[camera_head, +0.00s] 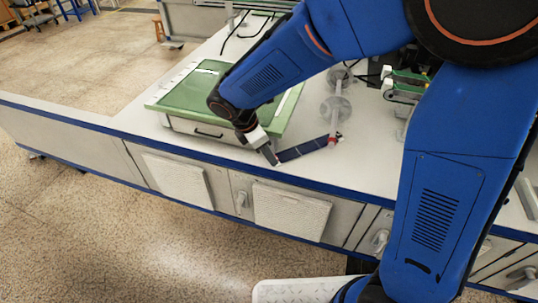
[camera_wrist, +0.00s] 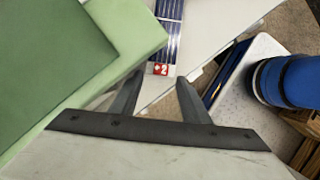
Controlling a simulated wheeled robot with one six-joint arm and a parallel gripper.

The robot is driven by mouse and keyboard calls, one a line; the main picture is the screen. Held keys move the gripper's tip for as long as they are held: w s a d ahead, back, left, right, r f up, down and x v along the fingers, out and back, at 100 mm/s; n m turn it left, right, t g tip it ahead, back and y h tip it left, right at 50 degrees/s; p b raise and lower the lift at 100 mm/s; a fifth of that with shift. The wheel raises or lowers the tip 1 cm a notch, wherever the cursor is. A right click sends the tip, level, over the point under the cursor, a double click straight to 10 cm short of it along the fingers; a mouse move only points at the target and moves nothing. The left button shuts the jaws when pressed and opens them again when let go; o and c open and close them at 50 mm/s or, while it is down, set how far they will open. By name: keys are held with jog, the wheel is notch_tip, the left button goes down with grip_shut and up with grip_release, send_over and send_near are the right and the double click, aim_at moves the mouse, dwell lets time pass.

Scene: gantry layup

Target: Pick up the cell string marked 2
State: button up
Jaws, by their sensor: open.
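The cell string marked 2 is a narrow dark blue strip with pale lines (camera_wrist: 170,32). Its red and white end tag with the 2 (camera_wrist: 161,69) shows in the wrist view, between and just beyond my fingertips. In the head view the string (camera_head: 303,150) lies on the white bench near its front edge. My gripper (camera_head: 271,155) is at the string's left end there. In the wrist view my gripper (camera_wrist: 160,78) is open, with one finger on each side of the tag's line and nothing held. I cannot tell the height of the fingertips above the string.
A green-topped box (camera_head: 212,85) stands on the white bench (camera_head: 350,175) left of the string; its green edge (camera_wrist: 135,45) is close to my left finger. A post with clear discs (camera_head: 336,105) stands by the string's far end. The bench's blue front edge (camera_head: 290,180) is close.

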jog(key=shift+x, duration=1)
jog(key=shift+c, duration=0.7)
grip_shut()
jog(key=shift+a, duration=0.15)
